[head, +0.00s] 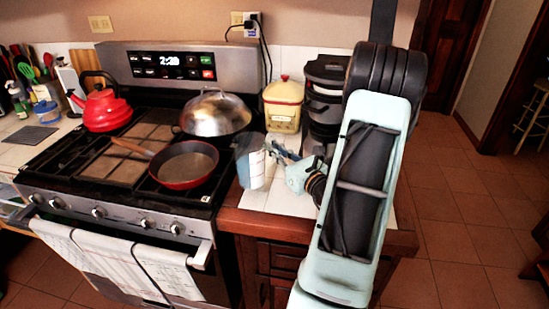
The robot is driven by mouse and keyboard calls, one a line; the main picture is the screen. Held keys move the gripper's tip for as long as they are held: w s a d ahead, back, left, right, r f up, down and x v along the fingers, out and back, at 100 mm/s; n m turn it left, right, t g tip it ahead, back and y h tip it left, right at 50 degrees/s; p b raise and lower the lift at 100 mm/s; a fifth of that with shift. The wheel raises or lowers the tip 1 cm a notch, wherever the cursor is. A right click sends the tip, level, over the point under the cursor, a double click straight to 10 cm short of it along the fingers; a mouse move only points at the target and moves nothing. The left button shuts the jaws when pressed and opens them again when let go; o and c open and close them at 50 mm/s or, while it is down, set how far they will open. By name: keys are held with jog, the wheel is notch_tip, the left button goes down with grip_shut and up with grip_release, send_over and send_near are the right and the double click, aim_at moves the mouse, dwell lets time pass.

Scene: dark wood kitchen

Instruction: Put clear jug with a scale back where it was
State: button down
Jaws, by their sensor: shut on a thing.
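The clear jug with a scale (254,170) is upright at the left edge of the tiled counter, beside the stove. Pale marks show on its side. My gripper (273,153) reaches in from the right and is shut on the jug's right side, near its upper part. The fingertips are small and partly hidden, so the exact grip point is unclear. I cannot tell whether the jug's base touches the counter or is slightly above it.
The white-tiled counter (268,200) has a little free room in front. Behind stand a yellow canister (283,105) and a black coffee maker (322,95). The stove at left holds a red pan (185,165), a domed lid (215,115) and a red kettle (100,108).

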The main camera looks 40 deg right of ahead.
aim_at(275, 163)
jog(key=shift+w+f, duration=0.15)
jog(key=shift+f, duration=1.45)
jog(key=shift+f, duration=0.15)
jog(key=c, duration=2.1)
grip_release()
jog(key=shift+r, duration=0.2)
jog(key=s, duration=0.4)
jog(key=s+b, duration=0.1)
jog(key=s, duration=0.3)
jog(key=s+a, duration=0.1)
jog(key=s, duration=0.3)
jog(key=shift+f, duration=0.1)
